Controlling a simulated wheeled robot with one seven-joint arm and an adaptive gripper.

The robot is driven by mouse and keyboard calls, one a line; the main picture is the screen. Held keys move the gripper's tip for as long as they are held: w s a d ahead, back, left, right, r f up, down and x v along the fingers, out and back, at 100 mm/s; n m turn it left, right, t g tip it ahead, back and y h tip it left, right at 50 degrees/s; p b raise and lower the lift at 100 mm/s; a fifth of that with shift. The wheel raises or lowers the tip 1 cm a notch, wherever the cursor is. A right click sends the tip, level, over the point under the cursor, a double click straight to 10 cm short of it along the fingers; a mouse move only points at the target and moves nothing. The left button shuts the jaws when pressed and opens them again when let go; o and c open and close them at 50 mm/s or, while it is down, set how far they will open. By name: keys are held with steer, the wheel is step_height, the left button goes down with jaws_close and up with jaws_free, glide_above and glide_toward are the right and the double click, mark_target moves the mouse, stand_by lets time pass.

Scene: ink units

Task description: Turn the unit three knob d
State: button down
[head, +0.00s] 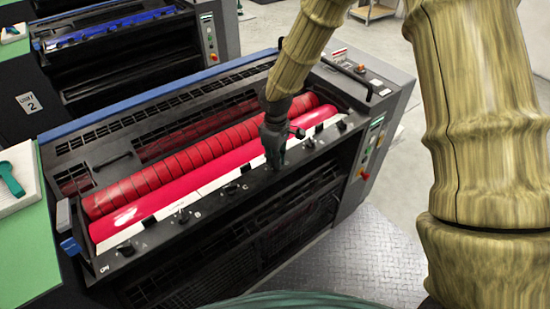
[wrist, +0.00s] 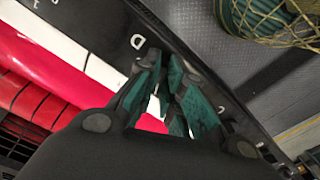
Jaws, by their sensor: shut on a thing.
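The ink unit in front of me has a black front rail (head: 160,230) with a row of small black knobs and the letters A, B and C beside them. My gripper (head: 276,163) points down onto this rail, just right of knob C (head: 231,188). In the wrist view the letter D (wrist: 137,42) lies on the rail right by the fingertips. My gripper's teal-padded fingers (wrist: 164,68) are close together and shut on knob d. The knob itself is hidden by the fingers, so its angle cannot be told.
Knob A (head: 126,248) and knob B (head: 183,215) are to the left; another knob (head: 309,143) is close on the right. Red rollers (head: 190,155) run behind the rail. A side panel with buttons (head: 370,150) stands right. Unit 2 (head: 130,45) is behind.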

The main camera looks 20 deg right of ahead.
steer(key=shift+w, duration=0.1)
stand_by(0.3)
steer(key=c, duration=1.5)
jaws_free()
steer(key=shift+c, duration=0.2)
step_height(320, 180, up, 12)
steer(key=s+a+f+m+y+b, duration=0.1)
steer(key=s+f+m+b, duration=0.1)
steer(key=s+f, duration=0.6)
steer(key=s+f+m+b, duration=0.15)
steer(key=s+f, duration=0.25)
steer(key=f, duration=0.8)
steer(key=s+a+f+m+y+b, duration=0.1)
steer(key=s+f+m, duration=0.2)
steer(key=s+f, duration=0.5)
steer(key=s+d+f+m+h+b, duration=0.1)
steer(key=s+d+f+b, duration=0.1)
steer(key=s+f, duration=0.6)
steer(key=s+d+f+m+h+b, duration=0.1)
steer(key=s+d+f+b, duration=0.1)
steer(key=s+f, duration=0.6)
steer(key=shift+d+f+m, duration=0.3)
steer(key=shift+d+m, duration=0.05)
steer(key=shift+d, duration=0.2)
